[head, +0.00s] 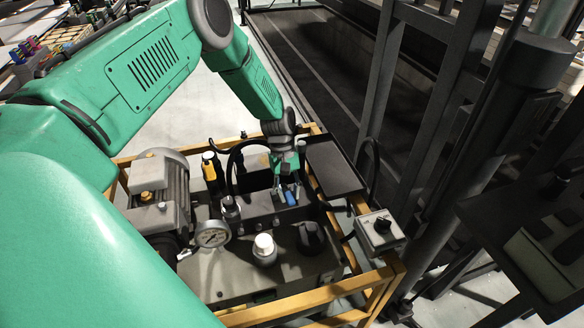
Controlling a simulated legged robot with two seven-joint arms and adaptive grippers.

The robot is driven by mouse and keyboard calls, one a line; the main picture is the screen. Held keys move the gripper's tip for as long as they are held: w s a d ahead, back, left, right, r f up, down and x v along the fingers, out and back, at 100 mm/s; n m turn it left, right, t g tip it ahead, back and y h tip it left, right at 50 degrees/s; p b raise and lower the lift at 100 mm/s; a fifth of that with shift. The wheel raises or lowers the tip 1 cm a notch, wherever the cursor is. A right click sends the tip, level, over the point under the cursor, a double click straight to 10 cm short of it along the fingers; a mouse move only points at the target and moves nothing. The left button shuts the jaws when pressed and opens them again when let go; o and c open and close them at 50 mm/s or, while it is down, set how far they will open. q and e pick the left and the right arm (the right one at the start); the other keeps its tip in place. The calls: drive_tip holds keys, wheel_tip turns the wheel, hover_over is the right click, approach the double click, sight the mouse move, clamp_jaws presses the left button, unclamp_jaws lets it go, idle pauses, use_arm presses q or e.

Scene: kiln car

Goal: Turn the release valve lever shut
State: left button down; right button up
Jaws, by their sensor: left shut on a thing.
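The release valve lever looks like the small blue handle (291,197) on the dark valve block (262,204) of the hydraulic unit. My left arm reaches down from the upper left. My left gripper (288,186) is at the blue handle, its fingers shut on it. The fingers hide part of the handle, so its exact angle is hard to tell. My right gripper does not show.
A yellow frame (300,299) surrounds the unit. A pressure gauge (212,234), a white cap (264,246), a motor (160,190) and a grey control box (380,231) stand close by. Black hoses loop near the gripper. Dark steel posts (400,80) rise at right.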

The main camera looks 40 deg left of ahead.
sight(283, 184)
use_arm(q)
drive_tip(key=shift+w+a+m, duration=0.1)
drive_tip(key=shift+a+m, duration=0.15)
drive_tip(key=shift+m, duration=0.05)
drive_tip(key=c, duration=1.3)
unclamp_jaws()
drive_tip(key=shift+c, duration=0.2)
drive_tip(key=shift+r, duration=0.1)
drive_tip(key=v, duration=1.1)
drive_tip(key=shift+r, duration=0.3)
drive_tip(key=shift+w+a, duration=0.15)
